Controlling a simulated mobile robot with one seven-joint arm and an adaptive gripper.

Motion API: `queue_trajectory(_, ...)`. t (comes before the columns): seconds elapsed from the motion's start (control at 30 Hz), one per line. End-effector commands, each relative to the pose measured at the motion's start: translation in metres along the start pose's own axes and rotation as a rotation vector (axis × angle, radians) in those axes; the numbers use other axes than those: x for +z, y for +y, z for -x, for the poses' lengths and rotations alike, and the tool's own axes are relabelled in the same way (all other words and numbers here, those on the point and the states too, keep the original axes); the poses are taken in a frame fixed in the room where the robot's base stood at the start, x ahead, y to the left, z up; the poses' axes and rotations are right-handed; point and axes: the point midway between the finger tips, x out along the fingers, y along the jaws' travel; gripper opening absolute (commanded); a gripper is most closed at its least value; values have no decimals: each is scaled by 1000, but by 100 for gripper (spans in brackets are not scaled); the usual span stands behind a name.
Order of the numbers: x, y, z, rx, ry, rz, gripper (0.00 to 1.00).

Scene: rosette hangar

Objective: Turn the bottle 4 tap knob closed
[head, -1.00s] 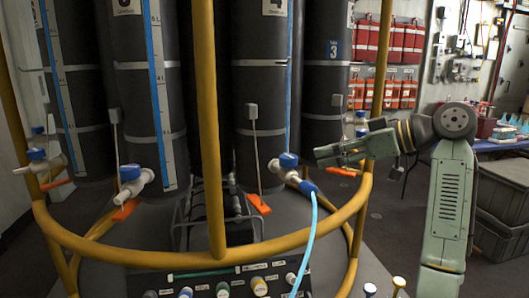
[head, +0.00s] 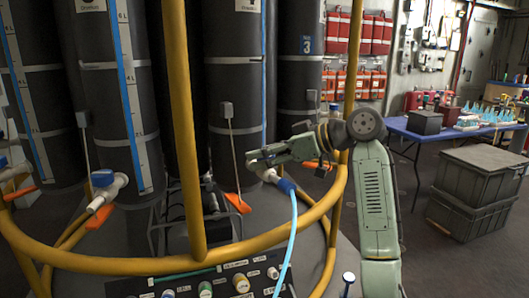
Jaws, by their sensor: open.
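Bottle 4 (head: 233,110) is the dark cylinder right of the yellow post in the head view, with a blue level strip along its right side. Its white tap (head: 268,174) sticks out low at its front right, with a blue fitting (head: 285,186) and a light blue hose (head: 293,225) running down. The blue tap knob is hidden behind my gripper. My gripper (head: 252,160) reaches in from the right, its fingers over the knob's place. Its jaws are open. I cannot tell whether the fingers touch the knob.
A yellow rail (head: 130,265) curves around the front of the bottles, with a yellow post (head: 184,130) left of bottle 4. Other bottle taps stand at the left, one with a blue knob (head: 103,178). Grey crates (head: 470,190) and a blue table (head: 450,133) are at the right.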

Motion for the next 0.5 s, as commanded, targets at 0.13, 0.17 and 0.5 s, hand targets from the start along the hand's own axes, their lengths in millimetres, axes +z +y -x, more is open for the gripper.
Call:
queue_trajectory(0.13,0,0,-4,0,0,0,56)
queue_trajectory(0.17,0,0,-4,0,0,0,56)
queue_trajectory(0.5,0,0,-3,0,0,0,43)
